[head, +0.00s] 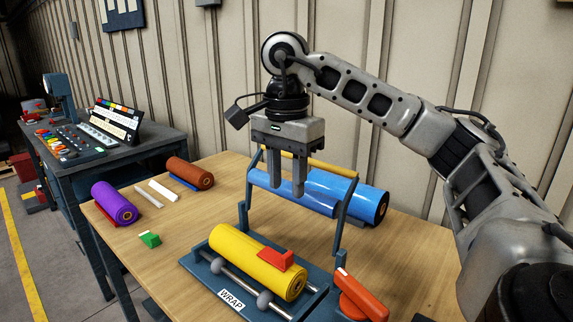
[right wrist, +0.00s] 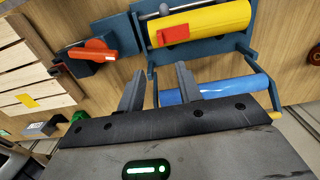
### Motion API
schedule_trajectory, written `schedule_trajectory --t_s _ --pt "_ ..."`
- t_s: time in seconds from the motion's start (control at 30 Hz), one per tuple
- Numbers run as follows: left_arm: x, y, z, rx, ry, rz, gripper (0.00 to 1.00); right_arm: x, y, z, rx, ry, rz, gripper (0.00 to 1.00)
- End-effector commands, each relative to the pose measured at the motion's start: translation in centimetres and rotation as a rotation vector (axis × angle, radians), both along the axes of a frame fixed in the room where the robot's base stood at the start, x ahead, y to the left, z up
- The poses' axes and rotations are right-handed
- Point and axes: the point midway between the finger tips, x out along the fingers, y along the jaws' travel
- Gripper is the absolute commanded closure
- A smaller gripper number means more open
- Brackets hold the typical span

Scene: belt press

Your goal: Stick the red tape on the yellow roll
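The yellow roll (head: 245,255) lies on rods in a blue frame labelled WRAP on the wooden table. It also shows at the top of the right wrist view (right wrist: 215,20). The small red tape (head: 276,259) lies against the roll's upper side near its right end; it shows in the right wrist view (right wrist: 173,34) too. My right gripper (head: 285,192) hangs above and behind the roll, pointing down. Its two fingers are apart with nothing between them, clear of the tape; the right wrist view also shows the gap (right wrist: 160,85). My left gripper is out of view.
A blue film roll (head: 372,205) lies behind the frame's raised bar. An orange-red handle (head: 360,294) stands at the frame's right. Purple (head: 113,203) and brown (head: 190,173) rolls and a green block (head: 149,240) lie on the left. Bare table lies between them and the frame.

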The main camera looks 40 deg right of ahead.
Motion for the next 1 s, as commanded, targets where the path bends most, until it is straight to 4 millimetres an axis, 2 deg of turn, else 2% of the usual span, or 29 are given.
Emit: schedule_trajectory --t_s 0.43,1.0 --pt "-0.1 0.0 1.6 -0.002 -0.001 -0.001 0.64 0.0 0.0 2.5 0.0 -0.002 0.0 0.65" --pt "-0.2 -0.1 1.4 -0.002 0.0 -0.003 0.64 0.1 0.1 5.2 -0.001 -0.002 0.001 0.65"
